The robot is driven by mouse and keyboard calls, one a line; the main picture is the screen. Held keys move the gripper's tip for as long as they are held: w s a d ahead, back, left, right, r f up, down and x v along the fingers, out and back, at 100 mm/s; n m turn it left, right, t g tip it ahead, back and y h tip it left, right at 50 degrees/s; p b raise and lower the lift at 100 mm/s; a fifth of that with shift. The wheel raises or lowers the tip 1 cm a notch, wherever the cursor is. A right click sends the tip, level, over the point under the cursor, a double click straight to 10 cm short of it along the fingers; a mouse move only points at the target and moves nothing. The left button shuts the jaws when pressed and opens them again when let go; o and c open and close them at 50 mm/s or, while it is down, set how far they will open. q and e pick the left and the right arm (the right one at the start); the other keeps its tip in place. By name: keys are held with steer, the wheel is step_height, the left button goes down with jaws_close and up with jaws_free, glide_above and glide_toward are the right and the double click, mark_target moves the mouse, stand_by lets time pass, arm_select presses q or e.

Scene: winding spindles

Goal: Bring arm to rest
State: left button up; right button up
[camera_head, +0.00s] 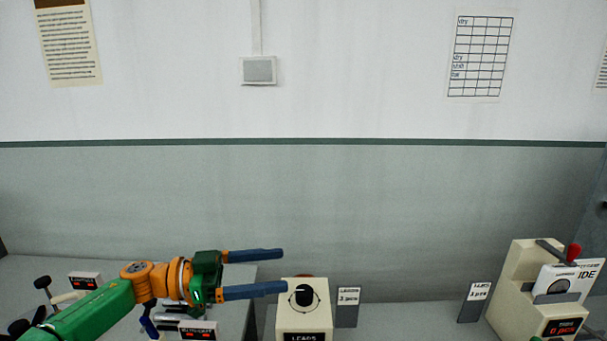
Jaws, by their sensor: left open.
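My left arm comes in from the lower left, green and orange. My left gripper (284,270) points to the right with its two blue fingers apart. It is open, and nothing shows between the fingers. The fingertips are just above and left of a cream box (304,318) with a black round knob and a label reading "LEADS". Whether the lower finger touches the box I cannot tell; it appears apart from the knob. My right gripper is not in view.
A cream machine (512,287) with a red-tipped lever stands at the right. Dark label stands (347,307) and (474,301) rise from the bench. Small devices with red displays (86,281) sit at the left, partly behind my arm. The bench between the label stands looks clear.

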arm_select(q)
steer(key=s+d+f+n+t+y, duration=0.1)
steer(key=d+f+n+t+y, duration=0.4)
steer(key=d+f+n+t, duration=0.65)
steer(key=s+a+f+n+g+y, duration=0.1)
steer(key=s+a+f+g+y, duration=0.45)
steer(key=s+a+f, duration=0.45)
steer(key=s+a+f+n+g+y, duration=0.2)
steer(key=s+a+f+g+y, duration=0.45)
steer(key=s+a, duration=0.6)
steer(key=s+f+b, duration=0.3)
steer(key=f+b, duration=0.3)
steer(key=f, duration=1.1)
steer(key=s+f+b, duration=0.2)
steer(key=f+b, duration=0.4)
steer(key=f, duration=1)
steer(key=s+a+f+g+y+b, duration=0.1)
steer(key=s+f+b, duration=0.5)
steer(key=s+f, duration=0.5)
step_height(320, 180, down, 4)
steer(key=shift+a+r+m, duration=0.2)
steer(key=shift+a+m, duration=0.15)
steer(key=shift+a, duration=0.05)
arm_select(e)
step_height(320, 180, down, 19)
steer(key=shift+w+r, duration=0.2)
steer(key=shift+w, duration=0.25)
